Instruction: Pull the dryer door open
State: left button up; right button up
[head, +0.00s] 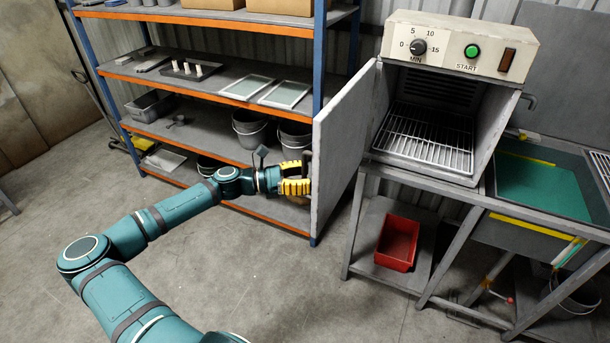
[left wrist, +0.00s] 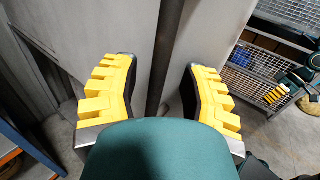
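The dryer (head: 460,45) stands on a grey metal stand, with a wire rack inside its open chamber. Its grey door (head: 342,140) is swung wide open to the left of the chamber. My left gripper (head: 304,173) is at the door's outer face, by the dark handle. In the left wrist view the handle bar (left wrist: 165,60) runs between the yellow fingers of my left gripper (left wrist: 158,80), with gaps on both sides. Yellow ribbed fingers, apparently my right gripper (left wrist: 275,94), show small at the right of that view; their opening is unclear.
A blue and orange shelf (head: 225,75) with trays and buckets stands close behind my left arm and the door. A red bin (head: 397,243) sits on the stand's lower shelf. A bench with a green panel (head: 540,185) stands at right. The floor at front left is clear.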

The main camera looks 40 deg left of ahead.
pick_arm(q)
jog(key=shift+w+r, duration=0.1)
jog(key=v, duration=1.2)
dwell(0.5)
